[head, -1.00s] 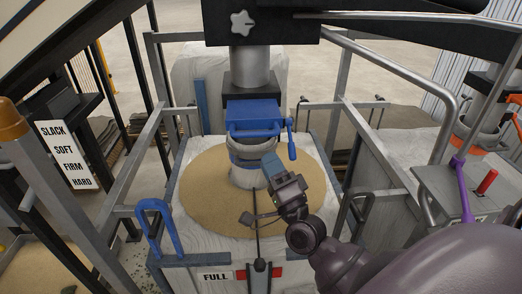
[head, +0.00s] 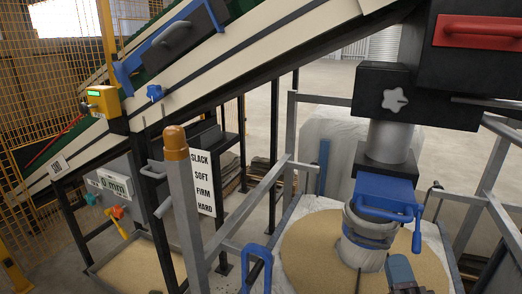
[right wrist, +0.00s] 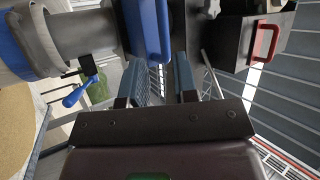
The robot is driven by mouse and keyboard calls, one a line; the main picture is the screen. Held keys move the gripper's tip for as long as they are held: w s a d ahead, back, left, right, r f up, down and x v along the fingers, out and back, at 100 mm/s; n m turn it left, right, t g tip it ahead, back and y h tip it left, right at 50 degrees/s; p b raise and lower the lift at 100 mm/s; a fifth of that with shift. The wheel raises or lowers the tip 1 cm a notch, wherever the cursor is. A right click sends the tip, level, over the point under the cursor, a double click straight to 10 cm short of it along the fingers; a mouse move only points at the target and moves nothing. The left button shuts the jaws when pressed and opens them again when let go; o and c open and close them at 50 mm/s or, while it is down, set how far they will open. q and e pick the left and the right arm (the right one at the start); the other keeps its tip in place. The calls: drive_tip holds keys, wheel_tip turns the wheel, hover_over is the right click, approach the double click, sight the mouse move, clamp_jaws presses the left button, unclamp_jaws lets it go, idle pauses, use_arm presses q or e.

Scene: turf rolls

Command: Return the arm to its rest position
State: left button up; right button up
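My right gripper (head: 402,274) shows at the lower right edge of the head view, just right of and below the grey spout (head: 364,240) with its blue clamp (head: 384,194). In the right wrist view its two blue-grey fingers stand apart with an empty gap between them (right wrist: 163,78), so it is open. The rest of the right arm is cut off in the head view. In the right wrist view the clamp's blue handle (right wrist: 80,95) and the grey spout (right wrist: 65,38) are to the left of the fingers. My left gripper is in neither current view.
An open bulk bag of tan grain (head: 305,255) sits under the spout inside a grey metal frame (head: 275,175). A post with an orange cap (head: 175,140), a SLACK-to-HARD sign (head: 203,182) and a sloping conveyor (head: 230,65) stand to the left.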

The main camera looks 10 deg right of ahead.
drive_tip(key=a+f+n+g+y, duration=0.4)
drive_tip(key=f+n+g, duration=0.2)
drive_tip(key=f+n, duration=0.7)
drive_tip(key=s+f+n+g+h, duration=0.2)
drive_tip(key=s+f+g, duration=0.4)
drive_tip(key=s+f, duration=0.5)
wheel_tip(320, 180, down, 4)
drive_tip(key=shift+d+r+n+h, duration=0.1)
drive_tip(key=shift+d+n+h, duration=0.25)
drive_tip(key=shift+n, duration=0.25)
drive_tip(key=shift+w, duration=0.1)
